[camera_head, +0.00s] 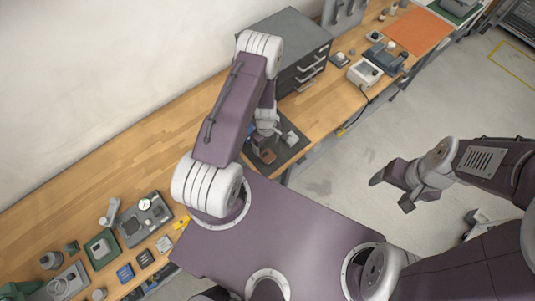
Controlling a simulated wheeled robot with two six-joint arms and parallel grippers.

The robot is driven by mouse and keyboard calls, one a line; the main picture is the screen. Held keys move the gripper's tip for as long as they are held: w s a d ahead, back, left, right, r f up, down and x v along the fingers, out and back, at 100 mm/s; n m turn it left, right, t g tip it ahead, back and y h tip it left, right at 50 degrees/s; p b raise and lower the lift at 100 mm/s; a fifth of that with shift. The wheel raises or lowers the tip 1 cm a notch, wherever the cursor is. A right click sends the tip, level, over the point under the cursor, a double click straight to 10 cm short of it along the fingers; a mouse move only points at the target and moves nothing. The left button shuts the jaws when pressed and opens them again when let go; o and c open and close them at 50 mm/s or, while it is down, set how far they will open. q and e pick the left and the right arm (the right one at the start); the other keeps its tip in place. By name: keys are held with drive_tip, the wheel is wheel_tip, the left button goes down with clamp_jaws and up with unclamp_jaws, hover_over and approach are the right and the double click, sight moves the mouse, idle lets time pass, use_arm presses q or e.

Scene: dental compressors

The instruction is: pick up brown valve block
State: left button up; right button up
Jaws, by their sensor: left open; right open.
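A small brown block (268,155), likely the brown valve block, lies on a dark mat (289,151) on the wooden bench, in the middle of the head view. My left gripper (260,138) points down over the mat, close to the brown block. Its fingers are small and partly hidden by my arm, so I cannot tell whether they touch the block. My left gripper is open. My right gripper (391,193) is open and empty, held over the floor at the right, away from the bench.
A grey-white part (290,138) lies on the mat. A grey drawer cabinet (291,45) stands just behind. A white device (364,74) and an orange mat (417,32) are further right. Several parts, including a green tray (102,248), lie at the left. Bench between is clear.

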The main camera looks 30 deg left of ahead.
sight(268, 155)
use_arm(q)
drive_tip(key=f+b, duration=0.5)
drive_tip(key=f, duration=0.1)
drive_tip(key=f+b, duration=0.3)
drive_tip(key=shift+d+b, duration=0.3)
drive_tip(key=shift+d, duration=0.1)
drive_tip(key=shift+r, duration=0.15)
drive_tip(key=c, duration=1.7)
drive_tip(key=shift+m, duration=0.3)
wheel_tip(268, 155, up, 10)
drive_tip(key=p, duration=1)
drive_tip(key=shift+s, duration=0.1)
drive_tip(key=shift+s, duration=0.1)
